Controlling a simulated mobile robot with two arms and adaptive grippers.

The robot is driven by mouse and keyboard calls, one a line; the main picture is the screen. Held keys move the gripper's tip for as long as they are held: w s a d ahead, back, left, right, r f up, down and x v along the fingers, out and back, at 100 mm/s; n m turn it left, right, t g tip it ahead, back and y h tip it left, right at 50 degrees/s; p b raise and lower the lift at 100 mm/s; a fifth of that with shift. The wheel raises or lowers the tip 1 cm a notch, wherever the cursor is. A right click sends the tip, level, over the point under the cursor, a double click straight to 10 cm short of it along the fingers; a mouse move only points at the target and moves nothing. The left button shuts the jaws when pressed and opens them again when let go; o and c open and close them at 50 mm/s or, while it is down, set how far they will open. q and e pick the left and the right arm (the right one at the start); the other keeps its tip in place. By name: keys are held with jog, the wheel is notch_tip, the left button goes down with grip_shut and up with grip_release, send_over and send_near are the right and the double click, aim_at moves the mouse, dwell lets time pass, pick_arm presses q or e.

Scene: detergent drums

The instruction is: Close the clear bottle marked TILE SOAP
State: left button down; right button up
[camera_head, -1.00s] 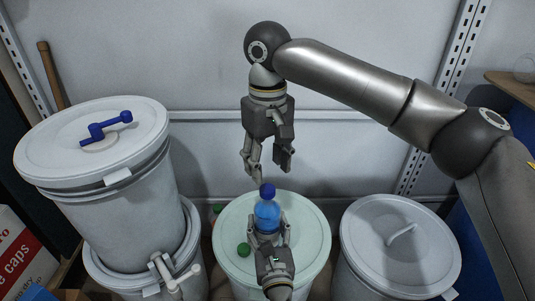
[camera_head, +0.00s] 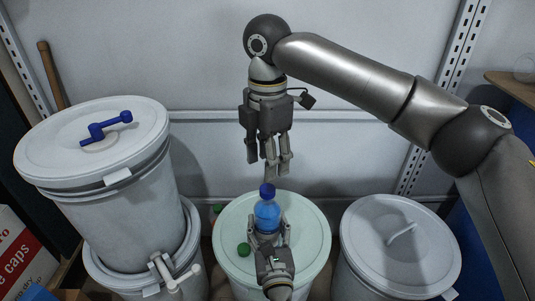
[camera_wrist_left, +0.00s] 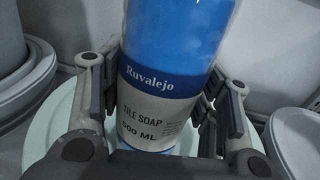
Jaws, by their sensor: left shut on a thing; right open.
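The clear bottle (camera_head: 267,217) holds blue liquid and stands upright over the pale green drum lid. In the left wrist view the bottle (camera_wrist_left: 165,100) shows its TILE SOAP label. A dark blue cap (camera_head: 267,190) sits on the bottle's top; how tightly it sits cannot be told. My left gripper (camera_head: 268,233) is shut around the bottle's lower part, with fingers on both sides. My right gripper (camera_head: 268,165) hangs above the cap, pointing down, open and empty, with a small gap between its fingertips and the cap.
A green cap (camera_head: 243,249) lies on the pale green lid (camera_head: 311,222), left of the bottle. A white drum (camera_head: 115,215) with a blue crank stands at left, another lidded drum (camera_head: 400,250) at right. A red-and-white carton (camera_head: 20,255) is at far left.

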aim_at(267, 188)
jog(key=n, duration=0.6)
jog(key=shift+r, duration=0.15)
jog(key=n, duration=0.5)
jog(key=shift+r, duration=0.15)
jog(key=shift+f, duration=4)
